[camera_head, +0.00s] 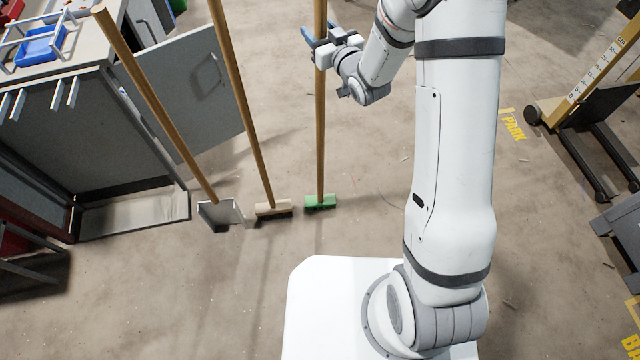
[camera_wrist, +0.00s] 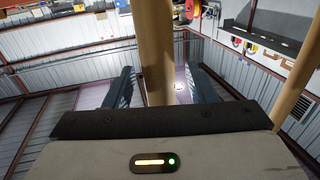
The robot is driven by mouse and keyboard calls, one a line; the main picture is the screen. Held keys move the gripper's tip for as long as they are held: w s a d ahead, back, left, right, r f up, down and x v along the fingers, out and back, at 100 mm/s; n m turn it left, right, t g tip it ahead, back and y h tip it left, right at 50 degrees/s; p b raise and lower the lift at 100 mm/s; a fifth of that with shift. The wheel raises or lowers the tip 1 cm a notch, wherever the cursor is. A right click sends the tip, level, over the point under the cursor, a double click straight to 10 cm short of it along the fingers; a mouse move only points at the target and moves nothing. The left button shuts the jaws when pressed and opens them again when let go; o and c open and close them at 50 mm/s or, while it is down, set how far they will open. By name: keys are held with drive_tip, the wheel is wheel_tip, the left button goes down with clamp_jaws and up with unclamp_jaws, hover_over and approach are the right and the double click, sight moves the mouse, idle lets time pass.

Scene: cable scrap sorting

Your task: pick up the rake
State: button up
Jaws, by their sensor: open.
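No toothed rake head is clear. Three long wooden-handled tools stand upright: one with a grey pan-like head (camera_head: 220,213), a broom with a beige head (camera_head: 273,208), and one with a green brush-like head (camera_head: 320,202). My gripper (camera_head: 321,43) is at the upper handle of the green-headed tool (camera_head: 320,130). In the wrist view, a wooden handle (camera_wrist: 156,45) passes between the two spread fingers (camera_wrist: 165,84), with a gap visible at each side.
A grey cabinet with an open door (camera_head: 185,95) stands left of the tools. Another wooden pole (camera_wrist: 297,85) is close on the right in the wrist view. A wheeled lift (camera_head: 590,110) stands at the right. The floor in front of the tool heads is clear.

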drive_tip(key=shift+c, duration=0.2)
clamp_jaws()
drive_tip(key=shift+r, duration=0.1)
idle(0.4)
drive_tip(key=shift+r, duration=0.1)
